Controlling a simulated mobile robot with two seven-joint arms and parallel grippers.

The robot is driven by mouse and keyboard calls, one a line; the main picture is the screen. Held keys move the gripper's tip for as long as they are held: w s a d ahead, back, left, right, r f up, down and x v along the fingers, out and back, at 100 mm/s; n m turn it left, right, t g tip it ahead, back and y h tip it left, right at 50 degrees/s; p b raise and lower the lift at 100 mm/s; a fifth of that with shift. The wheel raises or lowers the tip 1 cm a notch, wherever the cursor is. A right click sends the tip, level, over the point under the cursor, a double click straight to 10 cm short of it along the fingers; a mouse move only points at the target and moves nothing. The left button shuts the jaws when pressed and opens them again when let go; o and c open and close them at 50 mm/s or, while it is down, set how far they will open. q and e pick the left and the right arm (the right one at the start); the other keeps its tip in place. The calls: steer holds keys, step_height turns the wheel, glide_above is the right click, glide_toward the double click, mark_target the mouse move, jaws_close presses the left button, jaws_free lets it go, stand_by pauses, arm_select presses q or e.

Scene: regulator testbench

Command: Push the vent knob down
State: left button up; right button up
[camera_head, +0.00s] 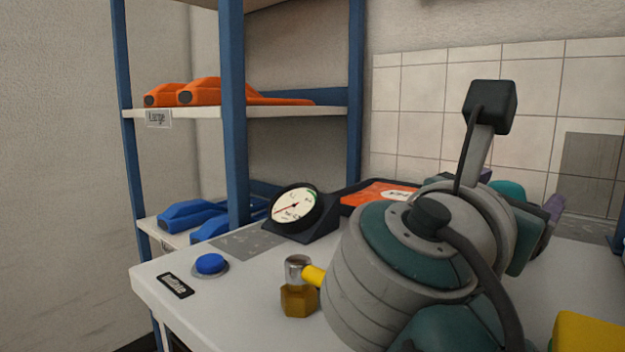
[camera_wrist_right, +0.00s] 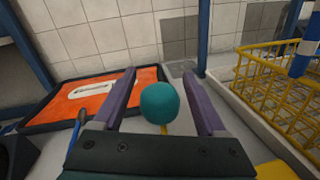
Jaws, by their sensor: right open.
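A teal rounded knob (camera_wrist_right: 160,103), which I take to be the vent knob, shows in the right wrist view between the two purple fingers of my right gripper (camera_wrist_right: 163,88). I cannot tell whether the fingers touch it. In the head view only its teal top (camera_head: 509,188) shows behind my arm, near the purple fingers of my right gripper (camera_head: 522,190). The jaws are open, with a gap on both sides of the knob in the wrist view. My right arm hides the knob's base. My left gripper is out of view.
A gauge (camera_head: 296,212), a blue button (camera_head: 210,264) and a brass fitting (camera_head: 299,290) with a yellow stub stand on the white bench (camera_head: 240,315). An orange panel in a dark tray (camera_wrist_right: 85,98) lies left of the gripper in the wrist view; a yellow wire basket (camera_wrist_right: 285,95) stands right.

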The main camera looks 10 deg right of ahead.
jaws_close()
stand_by(0.5)
stand_by(0.8)
